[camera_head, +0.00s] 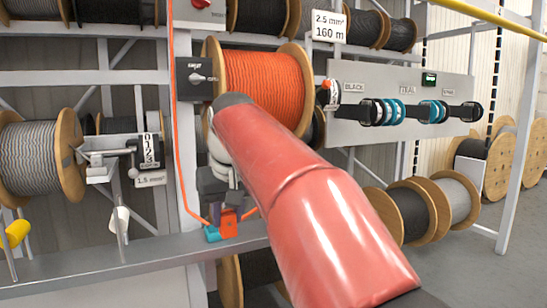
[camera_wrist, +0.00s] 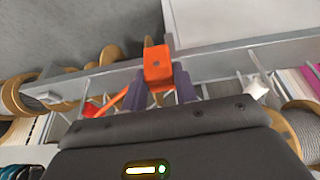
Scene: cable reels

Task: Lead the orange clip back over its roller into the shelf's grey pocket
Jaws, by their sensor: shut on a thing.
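My gripper (camera_head: 218,200) is shut on the orange clip (camera_head: 229,223), just above the front shelf ledge (camera_head: 130,262). In the wrist view the clip (camera_wrist: 158,68) sits between my two dark fingers (camera_wrist: 160,90). Orange cable (camera_head: 179,150) runs down the upright at left and bends toward the clip. A short stretch also shows to the clip's right. A small teal block (camera_head: 211,234) lies on the ledge just left of the clip. I cannot make out the roller or the grey pocket for certain; my arm hides part of this area.
The large reel of orange cable (camera_head: 262,85) stands behind my arm. A panel with teal coils (camera_head: 405,108) is at right. A grey-cable reel (camera_head: 40,158) and a counter (camera_head: 148,150) are at left. The ledge left of the teal block has some bare room.

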